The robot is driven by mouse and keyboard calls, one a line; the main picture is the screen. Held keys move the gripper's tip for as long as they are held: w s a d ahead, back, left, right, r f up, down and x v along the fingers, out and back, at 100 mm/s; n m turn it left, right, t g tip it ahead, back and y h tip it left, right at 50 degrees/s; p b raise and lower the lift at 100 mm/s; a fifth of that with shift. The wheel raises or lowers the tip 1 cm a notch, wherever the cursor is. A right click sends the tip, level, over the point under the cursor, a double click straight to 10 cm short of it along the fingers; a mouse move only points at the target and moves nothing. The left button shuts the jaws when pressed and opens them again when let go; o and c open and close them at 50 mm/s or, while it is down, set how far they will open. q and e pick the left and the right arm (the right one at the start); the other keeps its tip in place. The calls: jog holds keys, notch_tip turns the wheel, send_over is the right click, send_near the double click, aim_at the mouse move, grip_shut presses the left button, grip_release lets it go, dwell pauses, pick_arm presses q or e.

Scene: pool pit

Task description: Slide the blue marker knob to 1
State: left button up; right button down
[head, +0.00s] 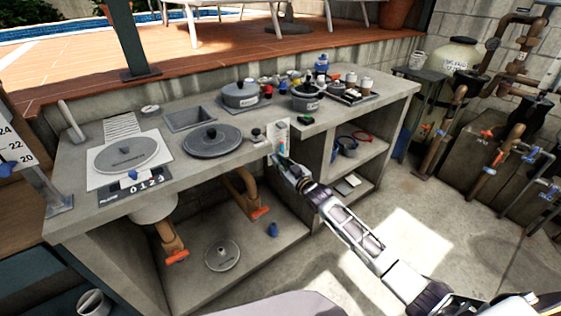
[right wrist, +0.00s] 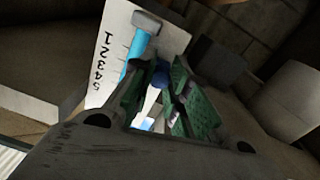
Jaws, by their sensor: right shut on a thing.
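A white card (right wrist: 164,35) with a printed scale from 1 to 5 and a pale blue tube (right wrist: 138,52) stands at the counter's front edge. It also shows in the head view (head: 279,130). My right gripper (right wrist: 163,92) is in front of the card, its green-padded fingers shut on a dark blue knob (right wrist: 163,77), mostly hidden between them. I cannot tell which number the knob is level with. In the head view my right gripper (head: 282,162) reaches the card's lower end. My left gripper is not in view.
A scale post (head: 32,160) stands at the far left. A grey round lid (head: 212,139) and pots (head: 240,94) sit on the counter. Open floor lies right.

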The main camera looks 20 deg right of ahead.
jog(key=c, duration=1.6)
grip_release()
jog(key=shift+r, duration=0.1)
jog(key=shift+s, duration=0.15)
jog(key=shift+v, duration=5.9)
